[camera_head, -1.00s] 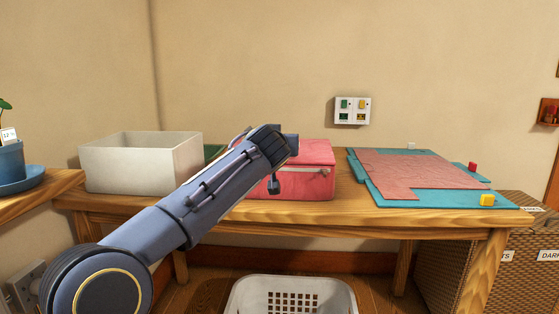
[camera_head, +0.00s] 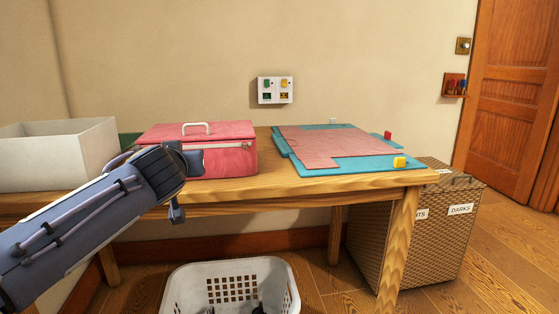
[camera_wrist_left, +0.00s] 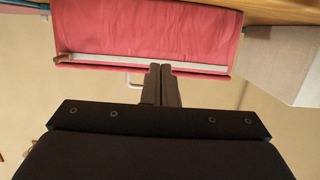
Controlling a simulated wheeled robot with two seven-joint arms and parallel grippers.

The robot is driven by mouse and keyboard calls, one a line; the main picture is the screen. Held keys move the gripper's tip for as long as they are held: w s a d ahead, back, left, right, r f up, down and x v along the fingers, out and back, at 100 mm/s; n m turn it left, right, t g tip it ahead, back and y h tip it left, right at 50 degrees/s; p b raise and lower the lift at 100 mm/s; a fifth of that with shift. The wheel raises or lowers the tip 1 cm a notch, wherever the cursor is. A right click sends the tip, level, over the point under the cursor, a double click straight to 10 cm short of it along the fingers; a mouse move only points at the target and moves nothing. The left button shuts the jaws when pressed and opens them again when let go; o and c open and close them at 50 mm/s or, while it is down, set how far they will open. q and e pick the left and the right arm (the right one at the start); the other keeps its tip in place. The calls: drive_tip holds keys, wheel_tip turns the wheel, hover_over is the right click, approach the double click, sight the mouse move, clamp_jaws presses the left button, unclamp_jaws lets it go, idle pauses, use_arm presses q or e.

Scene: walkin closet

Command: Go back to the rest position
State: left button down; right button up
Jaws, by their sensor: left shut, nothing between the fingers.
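My left arm comes in from the left in the head view, and its gripper (camera_head: 188,160) is in front of the pink zipped box, its fingers partly hidden by the wrist. In the left wrist view the two fingers (camera_wrist_left: 161,84) are shut together with nothing between them. The pink box (camera_head: 228,158) with a pale handle on its lid stands on the wooden table; it also shows in the left wrist view (camera_wrist_left: 150,35), upside down. My right gripper is not in view.
The wooden table (camera_head: 262,196) also holds a white open bin (camera_head: 60,155) and a teal mat (camera_head: 372,165) with pink cloth, a yellow block (camera_head: 399,162) and a red block (camera_head: 388,135). A white laundry basket (camera_head: 230,290) is below. A wicker hamper (camera_head: 430,225) stands right. Floor at the right is clear.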

use_arm(q)
drive_tip(key=s+a+f+g+h, duration=0.3)
drive_tip(key=s+f+g, duration=0.3)
drive_tip(key=s+f, duration=1.15)
drive_tip(key=s+d+f+m+g+h+p, duration=0.1)
drive_tip(key=s+d+f+g+h, duration=0.1)
drive_tip(key=s+d+f, duration=0.5)
drive_tip(key=s+d+f+g+h+p, duration=0.1)
drive_tip(key=s+d+f+h, duration=0.15)
drive_tip(key=s, duration=0.95)
wheel_tip(320, 180, up, 37)
drive_tip(key=p, duration=3.7)
drive_tip(key=shift+w+a+p, duration=0.25)
drive_tip(key=shift+w+p, duration=0.1)
drive_tip(key=shift+w, duration=0.05)
drive_tip(key=shift+r, duration=0.1)
